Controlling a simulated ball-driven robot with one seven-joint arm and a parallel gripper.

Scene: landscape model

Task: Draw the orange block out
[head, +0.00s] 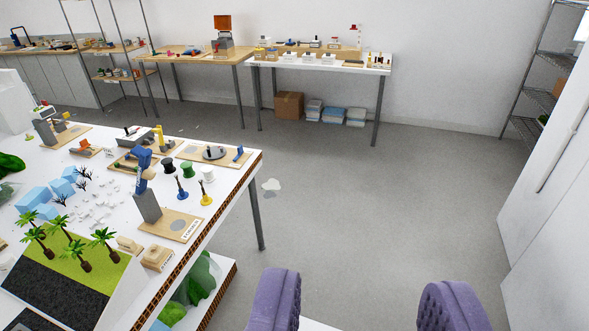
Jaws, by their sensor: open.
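My gripper (362,303) shows at the bottom of the head view as two purple ridged fingers set wide apart. It is open, with only floor and a small white edge between the fingers. I cannot surely pick out the orange block. A small orange piece (84,144) sits on a wooden base on the near white table, far from my gripper. A larger orange-brown panel (222,22) stands upright on a grey device on the back table. Both are too small to identify with certainty.
The white model table (110,185) at left holds palm trees, blue blocks, a blue-and-grey stand and spools. Long tables (320,62) line the back wall, with a cardboard box (289,105) underneath. Wire shelving (540,95) and white panels stand right. The middle floor is mostly clear.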

